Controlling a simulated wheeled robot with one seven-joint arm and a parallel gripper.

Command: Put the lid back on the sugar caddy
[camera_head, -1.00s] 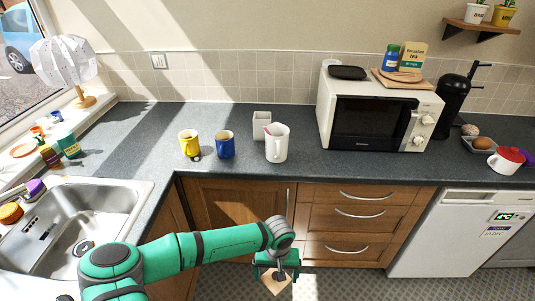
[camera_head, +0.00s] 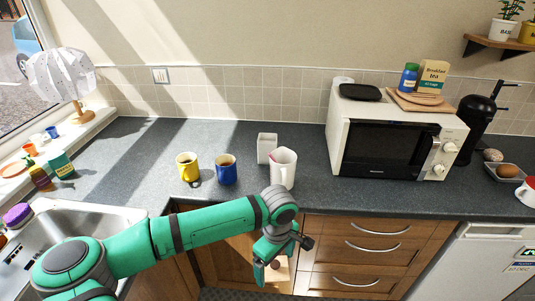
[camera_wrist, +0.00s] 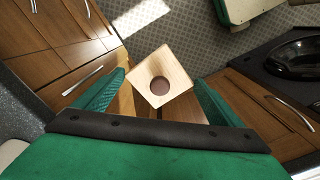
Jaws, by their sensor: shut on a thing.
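The sugar caddy (camera_head: 265,148) looks to be the pale square box on the worktop, standing upright and partly behind a white jug (camera_head: 284,170). No lid is seen on it. The lid (camera_wrist: 181,74) is a square of light wood with a round brown knob in its middle. My gripper (camera_wrist: 158,97) is shut on the lid, with a green finger at either side. In the head view the lid (camera_head: 283,273) hangs tilted in front of the drawers, below the worktop edge and nearer than the caddy. My wrist partly covers it there.
A yellow mug (camera_head: 187,168) and a blue mug (camera_head: 226,170) stand left of the caddy. A microwave (camera_head: 388,140) stands to the right. The sink (camera_head: 95,220) is at the left. Worktop between jug and microwave is clear.

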